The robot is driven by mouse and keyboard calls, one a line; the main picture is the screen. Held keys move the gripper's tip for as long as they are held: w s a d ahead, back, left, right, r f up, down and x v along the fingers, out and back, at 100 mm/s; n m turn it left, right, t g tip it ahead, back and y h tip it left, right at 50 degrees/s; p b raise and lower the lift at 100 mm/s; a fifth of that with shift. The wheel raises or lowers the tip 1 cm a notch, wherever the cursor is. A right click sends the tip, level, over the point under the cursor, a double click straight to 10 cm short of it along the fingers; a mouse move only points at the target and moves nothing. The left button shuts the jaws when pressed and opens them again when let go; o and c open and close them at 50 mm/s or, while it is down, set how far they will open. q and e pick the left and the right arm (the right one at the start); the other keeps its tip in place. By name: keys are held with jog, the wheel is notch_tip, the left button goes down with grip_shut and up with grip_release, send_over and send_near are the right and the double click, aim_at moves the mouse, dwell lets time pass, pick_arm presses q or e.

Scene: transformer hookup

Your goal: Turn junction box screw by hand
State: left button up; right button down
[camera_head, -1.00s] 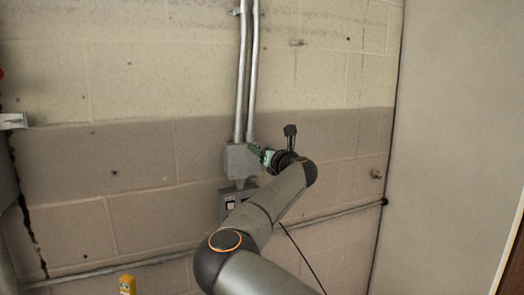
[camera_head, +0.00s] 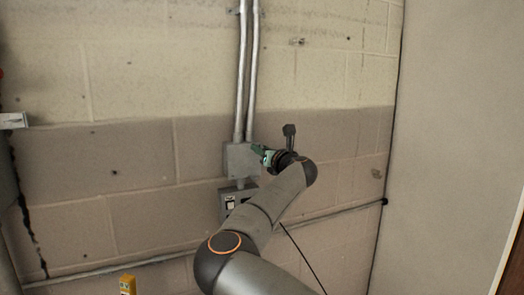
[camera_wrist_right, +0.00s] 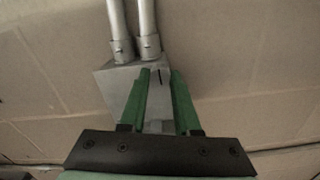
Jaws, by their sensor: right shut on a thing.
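The grey junction box (camera_head: 240,166) is fixed to the block wall below two vertical conduits. It also shows in the right wrist view (camera_wrist_right: 112,84), behind the green fingers. My right gripper (camera_head: 257,149) is at the box's right front face. In the right wrist view, its green fingers (camera_wrist_right: 160,77) reach to the box with a narrow gap between them. They are shut on the screw, which is mostly hidden between the fingertips. A short dark line shows on the box near the tips. My left gripper is out of view.
Two metal conduits (camera_head: 246,75) run up from the box. A lower grey box (camera_head: 226,204) with labels sits just below it. A horizontal pipe (camera_head: 338,213) crosses the wall lower down. A yellow object (camera_head: 128,284) stands at the bottom left.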

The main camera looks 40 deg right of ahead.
jog(key=shift+n, duration=16.7)
jog(key=shift+r, duration=0.1)
jog(key=c, duration=0.6)
grip_release()
